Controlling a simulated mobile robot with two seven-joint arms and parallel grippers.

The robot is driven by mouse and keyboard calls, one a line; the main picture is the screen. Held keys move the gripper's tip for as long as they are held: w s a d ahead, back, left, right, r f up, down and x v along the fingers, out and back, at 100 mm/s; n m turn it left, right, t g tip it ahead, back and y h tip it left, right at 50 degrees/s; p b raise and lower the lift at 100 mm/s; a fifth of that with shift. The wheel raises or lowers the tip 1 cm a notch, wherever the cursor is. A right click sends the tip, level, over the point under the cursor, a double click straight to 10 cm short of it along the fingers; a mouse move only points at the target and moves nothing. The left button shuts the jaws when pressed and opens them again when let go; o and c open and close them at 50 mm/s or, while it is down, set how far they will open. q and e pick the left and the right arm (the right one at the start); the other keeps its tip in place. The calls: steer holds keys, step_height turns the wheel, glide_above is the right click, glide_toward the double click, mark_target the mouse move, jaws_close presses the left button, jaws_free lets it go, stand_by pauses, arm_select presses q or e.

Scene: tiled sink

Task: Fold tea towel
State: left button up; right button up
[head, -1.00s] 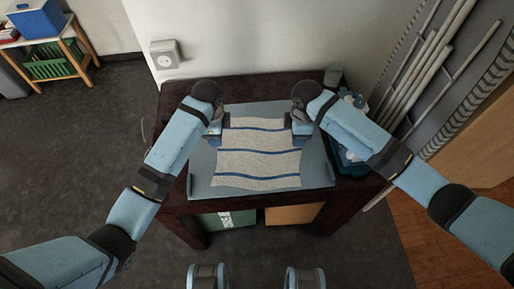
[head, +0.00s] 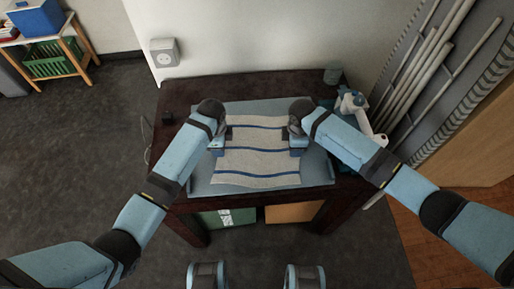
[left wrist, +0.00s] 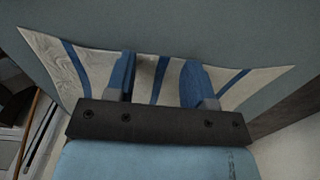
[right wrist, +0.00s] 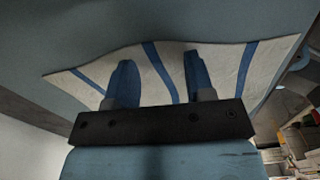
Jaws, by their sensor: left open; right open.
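The tea towel (head: 258,158), cream with blue stripes, lies spread out on a grey-blue board on the table. Its edges look slightly wavy. My left gripper (head: 221,146) is open at the towel's left edge. In the left wrist view its two blue fingers (left wrist: 158,80) stand apart over the striped cloth (left wrist: 230,85). My right gripper (head: 297,146) is open at the towel's right edge. In the right wrist view its fingers (right wrist: 160,82) are also apart over the cloth (right wrist: 225,75). I cannot tell whether the fingertips touch the cloth.
The grey-blue board (head: 318,172) lies on a dark wooden table (head: 185,95). A wall rises behind.

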arm_select(q)
steer(key=shift+c, duration=0.8)
arm_select(e)
steer(key=shift+c, duration=0.8)
arm_select(q)
jaws_close()
arm_select(e)
jaws_close()
